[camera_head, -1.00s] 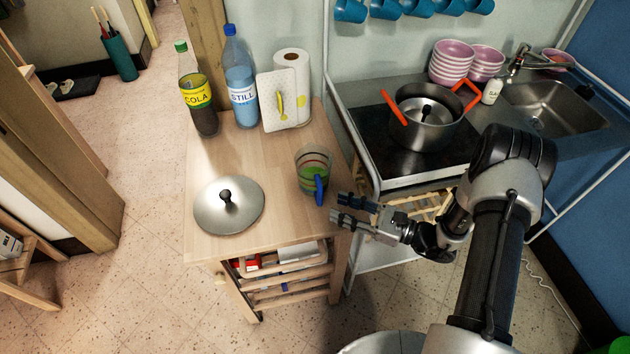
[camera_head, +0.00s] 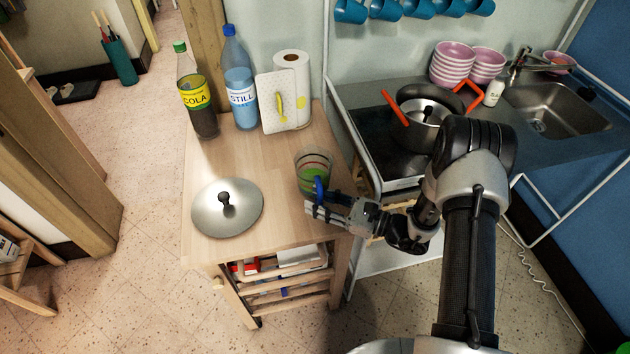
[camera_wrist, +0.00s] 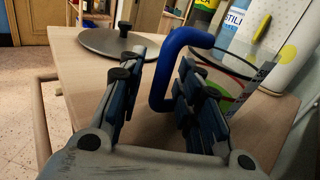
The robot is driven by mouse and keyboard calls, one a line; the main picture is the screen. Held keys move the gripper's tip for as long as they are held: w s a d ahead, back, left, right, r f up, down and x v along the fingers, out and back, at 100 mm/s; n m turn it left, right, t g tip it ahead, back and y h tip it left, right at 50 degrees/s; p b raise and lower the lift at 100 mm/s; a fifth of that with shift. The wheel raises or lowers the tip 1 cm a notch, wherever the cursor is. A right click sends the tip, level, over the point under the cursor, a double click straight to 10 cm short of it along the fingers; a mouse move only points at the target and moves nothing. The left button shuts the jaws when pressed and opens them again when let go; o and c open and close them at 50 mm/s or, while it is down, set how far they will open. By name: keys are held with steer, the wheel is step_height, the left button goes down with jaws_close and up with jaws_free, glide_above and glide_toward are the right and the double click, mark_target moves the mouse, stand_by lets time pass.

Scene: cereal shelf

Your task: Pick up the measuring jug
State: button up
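The measuring jug (camera_head: 313,166) is clear with green and red markings and a blue handle (camera_head: 319,187). It stands upright on the wooden trolley top near its right edge. My gripper (camera_head: 317,203) is at the handle on the jug's near side. In the wrist view the blue handle (camera_wrist: 160,82) rises between the two open fingers of my gripper (camera_wrist: 150,88), with a gap on the left side. The jug's body (camera_wrist: 232,82) is partly hidden behind the right finger. Whether the right finger touches the handle I cannot tell.
A metal lid (camera_head: 227,208) lies left of the jug. A cola bottle (camera_head: 197,95), a water bottle (camera_head: 240,80) and a paper roll (camera_head: 291,85) stand at the back. The hob with a pot (camera_head: 424,118) is to the right. Bare wood (camera_head: 262,160) lies between.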

jaws_close()
stand_by(0.3)
stand_by(0.5)
step_height(320, 180, up, 20)
steer(key=p, duration=0.6)
stand_by(0.6)
